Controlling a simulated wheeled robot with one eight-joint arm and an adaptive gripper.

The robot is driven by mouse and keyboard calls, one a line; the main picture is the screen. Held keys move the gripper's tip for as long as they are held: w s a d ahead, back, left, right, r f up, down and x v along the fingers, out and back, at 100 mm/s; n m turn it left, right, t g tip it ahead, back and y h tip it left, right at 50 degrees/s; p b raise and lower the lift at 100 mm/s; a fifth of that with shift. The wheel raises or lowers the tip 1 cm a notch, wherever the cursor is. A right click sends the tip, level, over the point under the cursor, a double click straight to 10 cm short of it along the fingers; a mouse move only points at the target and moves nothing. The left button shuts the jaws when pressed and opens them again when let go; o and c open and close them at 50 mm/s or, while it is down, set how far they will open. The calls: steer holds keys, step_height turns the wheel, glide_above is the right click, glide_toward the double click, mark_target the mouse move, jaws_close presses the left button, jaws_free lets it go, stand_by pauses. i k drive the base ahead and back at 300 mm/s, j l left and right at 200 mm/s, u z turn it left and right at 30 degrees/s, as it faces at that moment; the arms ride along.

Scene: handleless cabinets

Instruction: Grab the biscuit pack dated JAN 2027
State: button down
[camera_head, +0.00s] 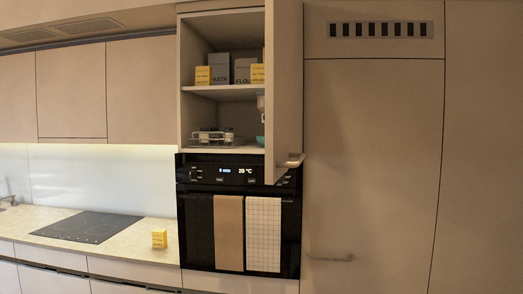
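Three small yellow packs show in the head view, and their print is too small to read a date. One yellow pack (159,239) stands on the countertop (128,247), right of the black hob. A second yellow pack (203,76) stands on the upper shelf of the open tall cabinet (192,124), at the left. A third yellow pack (257,74) stands at the right of that shelf, partly hidden by the open door (284,88). I cannot tell which one reads JAN 2027. My gripper is not in view.
Grey pasta (220,69) and flour (242,71) boxes share the upper shelf. A wire rack (212,139) with small items stands below. The cabinet door juts outward at the right. Two towels hang on the oven (200,225). The hob (86,227) is bare.

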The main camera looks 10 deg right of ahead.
mark_target(204, 74)
steer(key=i+j, duration=0.3)
steer(key=j, duration=0.15)
steer(key=i+j, duration=0.6)
steer(key=j, duration=0.25)
steer(key=i+j, duration=0.3)
steer(key=j, duration=0.15)
